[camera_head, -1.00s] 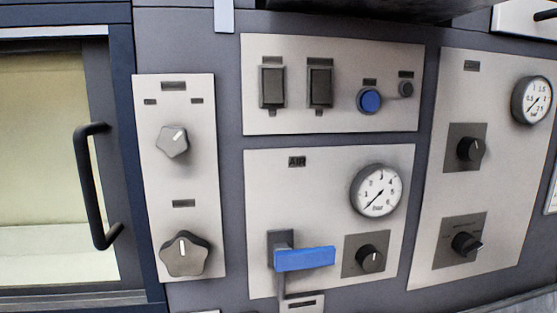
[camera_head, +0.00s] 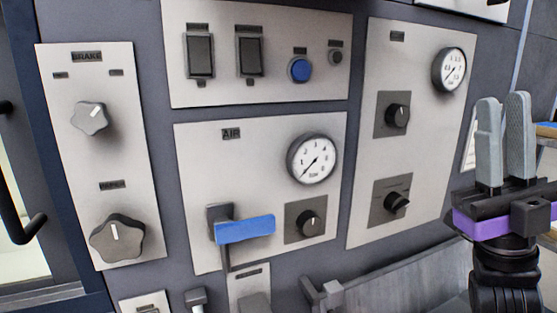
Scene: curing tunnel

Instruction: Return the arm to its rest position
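My gripper (camera_head: 503,140) stands at the right of the head view with its two grey fingers pointing up. A narrow gap shows between the fingers, and nothing is seen between them. A purple band (camera_head: 490,224) runs around its body. The gripper is to the right of the control panels and appears apart from them. The rest of my arm is mostly out of the picture below.
The AIR panel (camera_head: 190,145) carries a blue lever (camera_head: 245,228), a gauge (camera_head: 312,158) and a black knob (camera_head: 307,223). The BRAKE panel (camera_head: 65,160) has two star knobs. A door handle (camera_head: 20,225) juts out at far left. A grey ledge (camera_head: 390,285) lies below.

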